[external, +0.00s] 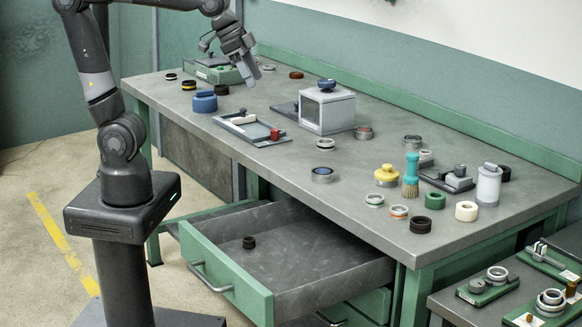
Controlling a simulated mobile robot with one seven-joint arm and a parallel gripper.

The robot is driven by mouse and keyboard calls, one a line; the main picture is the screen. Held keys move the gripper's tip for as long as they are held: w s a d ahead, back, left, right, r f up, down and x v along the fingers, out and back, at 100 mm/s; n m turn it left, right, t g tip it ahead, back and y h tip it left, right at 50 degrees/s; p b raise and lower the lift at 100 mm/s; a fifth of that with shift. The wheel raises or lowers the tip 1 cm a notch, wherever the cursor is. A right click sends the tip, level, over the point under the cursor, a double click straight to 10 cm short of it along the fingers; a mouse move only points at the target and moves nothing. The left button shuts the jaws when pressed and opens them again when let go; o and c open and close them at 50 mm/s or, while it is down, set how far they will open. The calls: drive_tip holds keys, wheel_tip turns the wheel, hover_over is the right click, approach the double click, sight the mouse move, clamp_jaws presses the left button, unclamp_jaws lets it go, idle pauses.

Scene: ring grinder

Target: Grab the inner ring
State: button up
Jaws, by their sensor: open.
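Many ring-like parts stand on the workbench; I cannot tell which one is the inner ring. My gripper (250,76) is open, above the far left part of the bench, close to a green-based device (212,70). No ring is visible between the fingers, though they are small here.
The grey workbench (270,165) holds a boxy housing with a blue knob (327,108), a tray (250,129), a blue cylinder (205,102) and a teal brush (411,177). The drawer (228,268) juts out below. A side table (450,303) holds more fixtures at right.

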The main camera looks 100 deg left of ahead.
drive_tip(key=w+a+r, duration=0.1)
drive_tip(key=w+a, duration=0.1)
drive_tip(key=w, duration=0.5)
drive_tip(key=w+a, duration=0.3)
drive_tip(key=w, duration=0.3)
drive_tip(key=n+g, duration=0.1)
drive_tip(key=n, duration=0.1)
hover_over(425, 152)
drive_tip(key=s, duration=0.2)
drive_tip(key=shift+y, duration=0.4)
drive_tip(key=f, duration=2.2)
drive_tip(key=shift+w+d+f, duration=0.1)
drive_tip(key=shift+d, duration=0.2)
drive_tip(key=x, duration=0.5)
drive_tip(key=shift+s+f, duration=0.25)
drive_tip(key=shift+c, duration=0.6)
drive_tip(key=shift+a, duration=0.1)
drive_tip(key=c, duration=1)
